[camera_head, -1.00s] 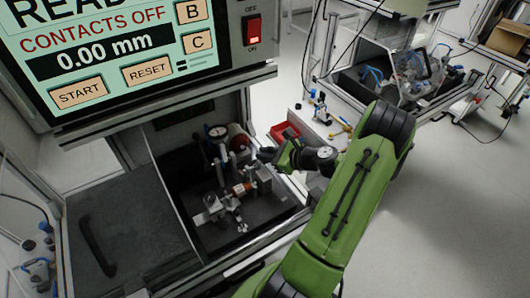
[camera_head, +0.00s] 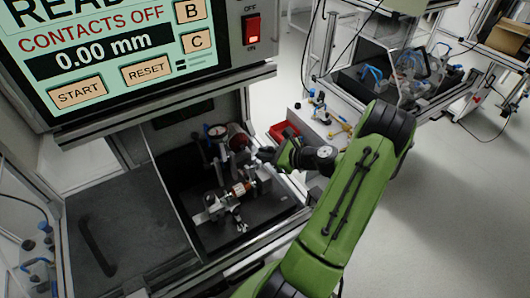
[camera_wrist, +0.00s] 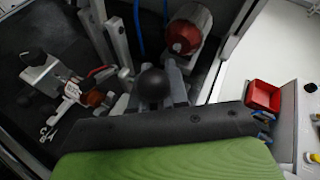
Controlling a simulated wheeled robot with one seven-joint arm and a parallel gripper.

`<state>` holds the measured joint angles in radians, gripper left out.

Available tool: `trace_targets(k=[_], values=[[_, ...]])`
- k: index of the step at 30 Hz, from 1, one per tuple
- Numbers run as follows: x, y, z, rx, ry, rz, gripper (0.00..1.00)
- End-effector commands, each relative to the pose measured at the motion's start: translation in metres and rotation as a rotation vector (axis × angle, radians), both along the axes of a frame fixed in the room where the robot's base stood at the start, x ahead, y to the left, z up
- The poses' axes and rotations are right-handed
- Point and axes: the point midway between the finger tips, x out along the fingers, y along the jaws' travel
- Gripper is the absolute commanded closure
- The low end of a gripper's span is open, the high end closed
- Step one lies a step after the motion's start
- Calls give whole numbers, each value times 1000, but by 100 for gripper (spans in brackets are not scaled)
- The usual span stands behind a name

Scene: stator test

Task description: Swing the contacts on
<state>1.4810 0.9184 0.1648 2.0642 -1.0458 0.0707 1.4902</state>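The test fixture (camera_head: 268,208) stands in the open bay below the screen. A copper-wound part (camera_head: 240,188) sits in its metal holder, and it also shows in the wrist view (camera_wrist: 94,98). The contacts cannot be clearly told apart from the posts around that part. A black ball knob (camera_wrist: 153,88) shows in the middle of the wrist view, just beyond a dark bar. My gripper (camera_head: 268,155) reaches in from the right to the back right of the fixture. Its fingers are too small and dark to tell open from shut. The screen (camera_head: 105,50) reads CONTACTS OFF and 0.00 mm.
A red rocker switch (camera_head: 252,29) is beside the screen. A dial gauge (camera_head: 217,132) and red cylinder (camera_head: 237,138) stand behind the fixture; the cylinder also shows in the wrist view (camera_wrist: 187,30). A red bin (camera_head: 284,132) lies right. A dark handled panel (camera_head: 130,235) is left.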

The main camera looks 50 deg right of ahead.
Motion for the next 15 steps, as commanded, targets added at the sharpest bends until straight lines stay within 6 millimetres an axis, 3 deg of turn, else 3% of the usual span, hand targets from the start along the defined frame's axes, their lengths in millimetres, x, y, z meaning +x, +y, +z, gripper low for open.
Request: trace_targets(k=[1,6,15], values=[[-1,3,1,9,1,8,81],[-1,2,1,7,0,5,57],[-1,1,0,3,1,3,57]])
